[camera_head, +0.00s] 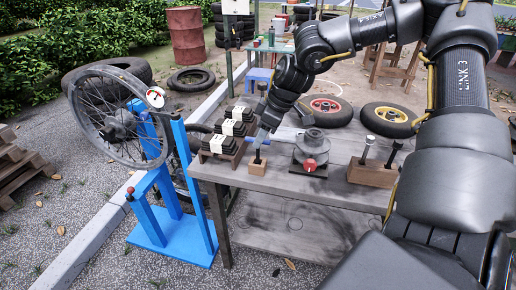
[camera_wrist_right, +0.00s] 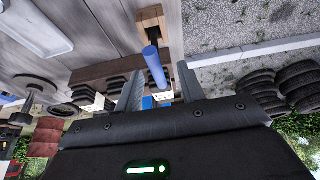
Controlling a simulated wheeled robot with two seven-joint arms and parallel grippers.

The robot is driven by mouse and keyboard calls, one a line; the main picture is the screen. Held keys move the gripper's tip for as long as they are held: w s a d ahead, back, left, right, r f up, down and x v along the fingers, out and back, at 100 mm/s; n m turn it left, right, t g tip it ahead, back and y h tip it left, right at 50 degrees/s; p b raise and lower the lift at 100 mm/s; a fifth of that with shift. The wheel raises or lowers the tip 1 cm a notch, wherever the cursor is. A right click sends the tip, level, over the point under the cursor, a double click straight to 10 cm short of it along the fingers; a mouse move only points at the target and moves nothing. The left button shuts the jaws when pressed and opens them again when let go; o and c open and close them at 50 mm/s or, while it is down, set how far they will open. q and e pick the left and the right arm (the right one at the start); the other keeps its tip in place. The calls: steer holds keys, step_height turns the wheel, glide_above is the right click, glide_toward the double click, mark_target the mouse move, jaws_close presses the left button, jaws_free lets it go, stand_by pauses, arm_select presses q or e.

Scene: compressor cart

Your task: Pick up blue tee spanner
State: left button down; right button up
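The blue tee spanner shows in the right wrist view as a blue bar (camera_wrist_right: 155,68), end toward the camera, in the gap between the fingers. Beyond it is a small wooden block (camera_wrist_right: 150,18), which in the head view stands at the table's left end (camera_head: 258,166). My right gripper (camera_head: 263,133) is just above this block, pointing down. In the right wrist view its two fingers (camera_wrist_right: 160,88) are apart, with the bar between them. I cannot tell whether they touch it. In the head view the gripper largely hides the spanner. My left gripper is not in view.
A blue wheel stand (camera_head: 150,215) is close by.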

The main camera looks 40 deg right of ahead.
mark_target(258, 154)
steer(key=x, duration=0.4)
steer(key=shift+w+f, duration=0.3)
steer(key=shift+f, duration=0.05)
jaws_close()
